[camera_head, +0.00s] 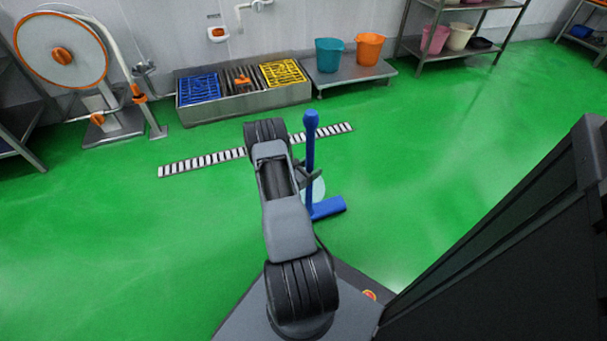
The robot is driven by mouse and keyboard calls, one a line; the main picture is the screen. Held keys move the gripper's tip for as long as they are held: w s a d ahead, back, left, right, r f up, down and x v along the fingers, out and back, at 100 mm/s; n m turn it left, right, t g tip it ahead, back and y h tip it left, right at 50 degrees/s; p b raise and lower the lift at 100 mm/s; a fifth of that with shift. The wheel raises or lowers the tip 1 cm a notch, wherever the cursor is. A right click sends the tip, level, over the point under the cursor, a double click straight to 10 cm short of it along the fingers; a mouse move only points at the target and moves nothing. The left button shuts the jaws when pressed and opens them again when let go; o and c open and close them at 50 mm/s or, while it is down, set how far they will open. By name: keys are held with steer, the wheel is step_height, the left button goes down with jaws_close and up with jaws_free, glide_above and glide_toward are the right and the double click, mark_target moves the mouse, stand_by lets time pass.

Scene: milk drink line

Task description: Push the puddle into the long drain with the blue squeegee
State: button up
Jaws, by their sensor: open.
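The blue squeegee (310,148) stands upright on the green floor, its handle rising to a rounded top and its blue head (328,208) flat on the floor. The pale puddle (318,188) shows just behind the head, partly hidden by the handle and my arm. The long drain (203,163) is a striped strip in the floor beyond, its middle hidden by my arm. My gripper (310,171) is at the lower part of the handle, open, with dark fingers close to it. Whether they touch the handle I cannot tell.
A low steel basin (245,106) with blue and yellow racks stands behind the drain. Teal (329,54) and orange (369,48) buckets sit on a low steel stand. A hose reel (61,52) is at left. The green floor at right is clear.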

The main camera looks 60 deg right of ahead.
steer(key=shift+s+d, duration=0.15)
steer(key=shift+d, duration=0.4)
steer(key=shift+c, duration=0.3)
jaws_close()
